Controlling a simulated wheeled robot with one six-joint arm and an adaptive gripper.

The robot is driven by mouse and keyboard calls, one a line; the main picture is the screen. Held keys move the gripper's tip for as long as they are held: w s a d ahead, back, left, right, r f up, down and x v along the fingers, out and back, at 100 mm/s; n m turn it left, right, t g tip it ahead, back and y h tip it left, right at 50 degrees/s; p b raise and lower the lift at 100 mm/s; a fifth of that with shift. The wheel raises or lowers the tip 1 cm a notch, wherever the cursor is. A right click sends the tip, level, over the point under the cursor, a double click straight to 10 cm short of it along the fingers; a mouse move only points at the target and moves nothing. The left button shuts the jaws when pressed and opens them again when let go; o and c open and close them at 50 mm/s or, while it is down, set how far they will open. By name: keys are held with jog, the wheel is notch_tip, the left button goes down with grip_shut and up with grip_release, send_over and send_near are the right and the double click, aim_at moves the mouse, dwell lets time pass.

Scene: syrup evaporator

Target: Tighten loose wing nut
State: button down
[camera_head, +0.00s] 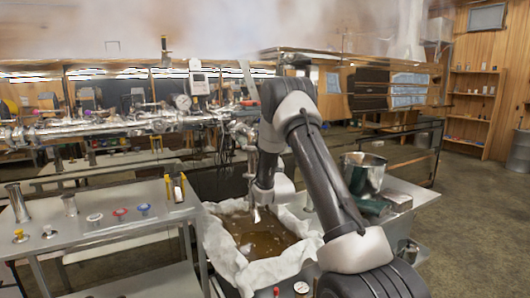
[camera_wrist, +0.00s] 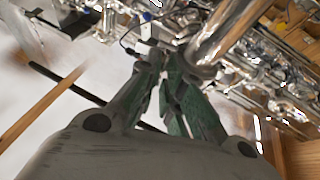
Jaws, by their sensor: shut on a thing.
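My gripper (camera_wrist: 165,62) shows in the wrist view with its two green-faced fingers drawn together at the tips. The tips are at the side of a shiny metal pipe (camera_wrist: 226,32), near its collar. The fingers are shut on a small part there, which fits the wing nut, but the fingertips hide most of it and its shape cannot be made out. In the head view my arm reaches up and over to the pipework (camera_head: 150,125) beside the evaporator, and my own links hide much of the gripper's surroundings.
A cloth-lined pan (camera_head: 225,262) of brown liquid stands below my arm. A steel table (camera_head: 105,232) with coloured knobs is at the left. A metal pot (camera_head: 363,172) stands on a bench at the right. Steam blurs the top.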

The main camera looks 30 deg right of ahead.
jog(key=c, duration=1.7)
grip_release()
jog(key=shift+o, duration=0.2)
jog(key=v, duration=1.2)
jog(key=shift+f, duration=0.1)
